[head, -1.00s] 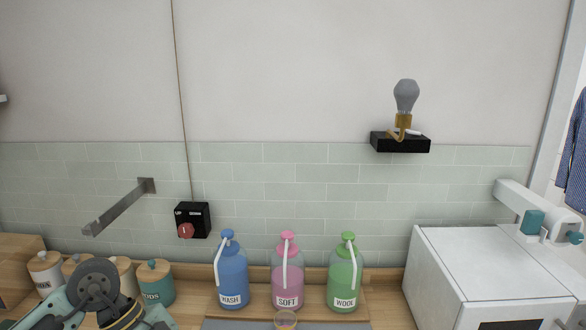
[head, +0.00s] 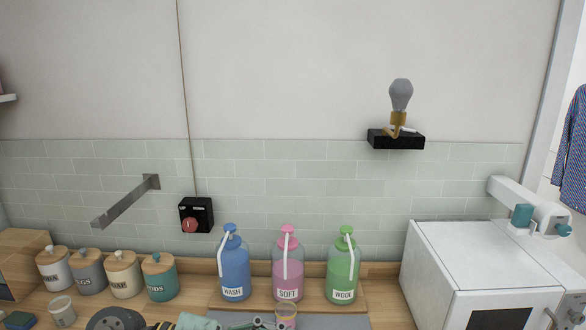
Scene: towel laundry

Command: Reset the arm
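My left arm comes in along the bottom edge of the head view, with a dark round joint, a striped band and a teal link. At its right end is what looks like my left gripper (head: 262,323), cut off by the bottom edge, close to a small cup (head: 286,316) in front of the pink bottle. Whether its fingers are open or shut cannot be made out. My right arm and gripper are not in view.
Blue WASH (head: 233,268), pink SOFT (head: 287,270) and green WOOL (head: 342,270) pump bottles stand on the wooden counter. Several lidded jars (head: 122,274) and a white cup (head: 61,311) are at left. A white machine (head: 455,265) is at right. A metal bracket (head: 125,202) juts from the wall.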

